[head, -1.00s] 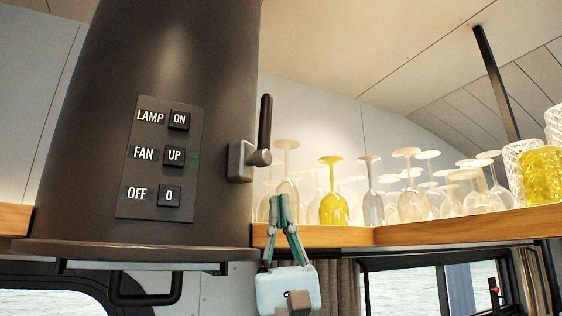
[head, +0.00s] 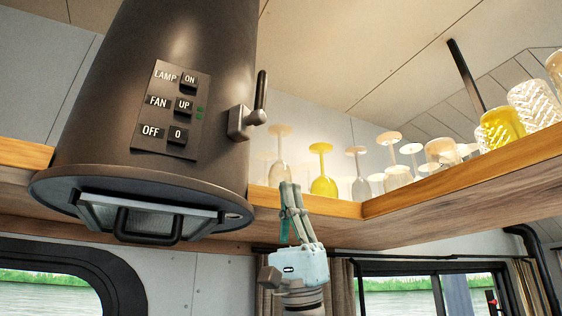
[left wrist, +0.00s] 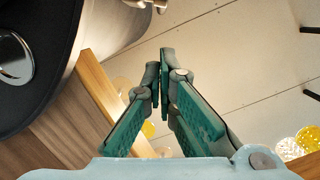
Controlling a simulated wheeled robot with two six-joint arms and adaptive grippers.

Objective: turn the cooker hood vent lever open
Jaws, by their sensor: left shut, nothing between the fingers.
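The vent lever is a dark handle (head: 261,90) on a grey metal mount (head: 239,123) at the right side of the dark cooker hood (head: 120,110). The handle points up, roughly along the hood's side. My left gripper (head: 290,187) is below and to the right of the lever, apart from it, in front of the wooden shelf edge. Its fingers are shut and empty, pointing up. In the left wrist view the fingertips (left wrist: 164,55) meet, and a small metallic part at the top edge may be the lever's mount. My right gripper is not in view.
A wooden shelf (head: 420,202) right of the hood carries several upside-down glasses and a yellow goblet (head: 323,185), close behind my left gripper. A hood handle (head: 147,225) hangs beneath the hood's rim. Open air lies between gripper and lever.

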